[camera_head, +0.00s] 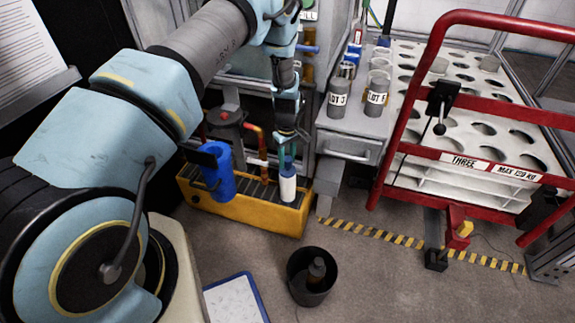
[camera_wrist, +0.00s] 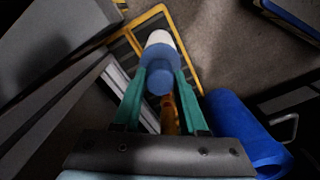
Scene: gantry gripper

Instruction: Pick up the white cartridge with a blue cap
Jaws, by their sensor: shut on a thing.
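The white cartridge with a blue cap (camera_head: 287,187) hangs upright below my gripper, in front of the yellow-edged grate. In the wrist view its blue cap (camera_wrist: 159,78) sits between the green fingers, with the white body beyond it. My gripper (camera_head: 287,150) is shut on the cap; the wrist view also shows its two fingertips (camera_wrist: 160,70) on either side of it. Whether the cartridge's lower end touches the yellow tray cannot be told.
The yellow tray (camera_head: 251,216) with a dark grate holds a blue container (camera_head: 217,173) left of the cartridge and an orange pipe close by. A black bin (camera_head: 312,280) stands on the floor in front. A red-railed cart (camera_head: 470,152) stands at right.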

